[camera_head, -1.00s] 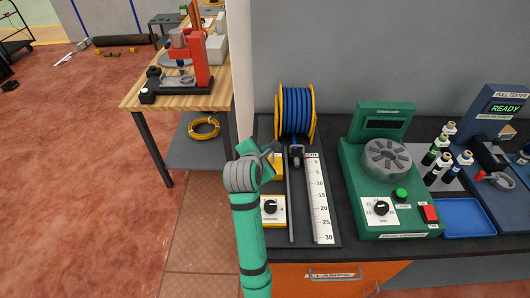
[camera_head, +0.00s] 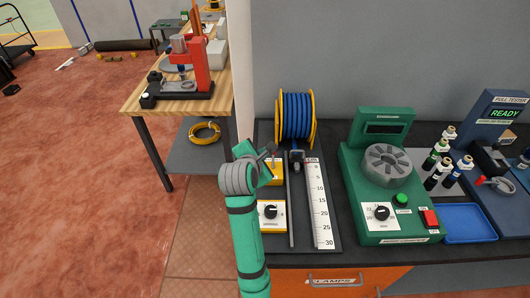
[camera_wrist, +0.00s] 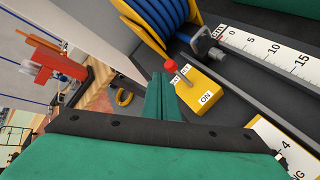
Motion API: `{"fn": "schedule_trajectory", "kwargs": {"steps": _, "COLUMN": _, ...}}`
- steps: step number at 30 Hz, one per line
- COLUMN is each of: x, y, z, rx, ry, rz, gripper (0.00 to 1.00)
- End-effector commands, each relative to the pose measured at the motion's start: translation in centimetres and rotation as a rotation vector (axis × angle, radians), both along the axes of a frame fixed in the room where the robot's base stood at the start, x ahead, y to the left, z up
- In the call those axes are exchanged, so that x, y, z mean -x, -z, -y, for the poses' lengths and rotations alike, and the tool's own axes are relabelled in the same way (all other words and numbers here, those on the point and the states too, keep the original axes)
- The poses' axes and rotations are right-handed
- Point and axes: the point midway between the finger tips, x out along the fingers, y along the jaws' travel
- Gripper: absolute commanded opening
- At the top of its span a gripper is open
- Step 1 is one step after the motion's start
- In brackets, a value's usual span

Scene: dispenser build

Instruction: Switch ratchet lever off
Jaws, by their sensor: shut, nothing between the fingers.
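The ratchet lever is a thin stick with a red knob (camera_wrist: 170,66) on a yellow box (camera_wrist: 203,94) with an ON label on its near face. In the wrist view the stick leans up and left, away from the ON label. My gripper (camera_wrist: 161,80) is shut and empty, its green fingers just left of the lever; whether they touch it I cannot tell. In the head view my gripper (camera_head: 269,151) is over the left edge of the bench, by the red knob (camera_head: 273,153) and the partly hidden yellow box (camera_head: 276,172).
A blue cable reel (camera_head: 295,117) stands behind the lever box. A rail (camera_head: 292,205) and white ruler (camera_head: 319,205) lie to its right. A second yellow box with a dial (camera_head: 271,213) is nearer. A green machine (camera_head: 386,208) stands further right. Floor is open left.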

Motion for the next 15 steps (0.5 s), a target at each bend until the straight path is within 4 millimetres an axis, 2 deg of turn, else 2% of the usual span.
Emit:
{"fn": "schedule_trajectory", "kwargs": {"steps": 5, "x": 1.2, "y": 0.0, "z": -2.5, "rx": 0.001, "ry": -0.001, "rz": 0.0, "gripper": 0.0}}
{"fn": "schedule_trajectory", "kwargs": {"steps": 9, "x": 1.5, "y": -3.2, "z": -3.0, "rx": 0.0, "ry": 0.002, "rz": 0.007, "gripper": 0.0}}
{"fn": "schedule_trajectory", "kwargs": {"steps": 15, "x": 2.0, "y": -6.9, "z": -3.8, "rx": 0.0, "ry": 0.003, "rz": 0.006, "gripper": 0.0}}
